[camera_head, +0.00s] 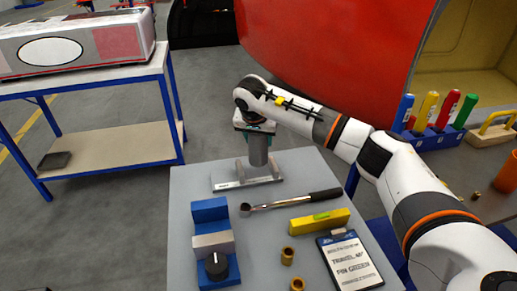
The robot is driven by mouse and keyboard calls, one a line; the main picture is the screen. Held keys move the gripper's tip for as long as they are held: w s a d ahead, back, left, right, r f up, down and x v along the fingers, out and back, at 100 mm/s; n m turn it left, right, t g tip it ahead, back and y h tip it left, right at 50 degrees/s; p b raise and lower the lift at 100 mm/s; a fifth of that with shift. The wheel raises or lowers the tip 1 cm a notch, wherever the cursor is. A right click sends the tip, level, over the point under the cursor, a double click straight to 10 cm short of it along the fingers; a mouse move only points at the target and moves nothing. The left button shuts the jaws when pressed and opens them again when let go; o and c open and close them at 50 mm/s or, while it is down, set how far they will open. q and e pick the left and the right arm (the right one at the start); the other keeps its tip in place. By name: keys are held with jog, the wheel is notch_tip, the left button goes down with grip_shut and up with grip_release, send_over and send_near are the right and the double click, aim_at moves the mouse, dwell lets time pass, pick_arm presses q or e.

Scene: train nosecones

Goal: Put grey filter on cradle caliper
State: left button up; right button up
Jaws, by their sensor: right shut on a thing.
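My right gripper (257,133) is shut on the grey filter (258,153), a dark grey cylinder that hangs upright below it. The cradle caliper (247,184) is a light grey plate with upright posts at the back of the grey table. The filter's lower end shows between the posts, just over the plate. I cannot tell whether it touches the cradle. The gripper's fingers are partly hidden by the wrist above them. My left gripper is not in view.
On the grey table (187,183) lie a torque wrench (290,201), a yellow level (319,220), a blue block fixture (211,212), brass bushings (287,255) and a clipboard card (350,262). A red nosecone (340,40) stands behind. Coloured bottles (427,110) stand at the right.

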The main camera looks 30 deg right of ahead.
aim_at(258, 147)
notch_tip(258, 147, down, 3)
jog(key=shift+p, duration=0.35)
jog(key=shift+f, duration=0.4)
jog(key=o, duration=1.1)
jog(key=shift+f, duration=0.1)
jog(key=shift+r, duration=0.3)
jog(key=b+v, duration=0.1)
jog(key=v, duration=1)
jog(key=shift+s+a+r+b, duration=0.2)
jog(key=shift+a+r+b, duration=0.05)
jog(key=shift+r+b, duration=0.05)
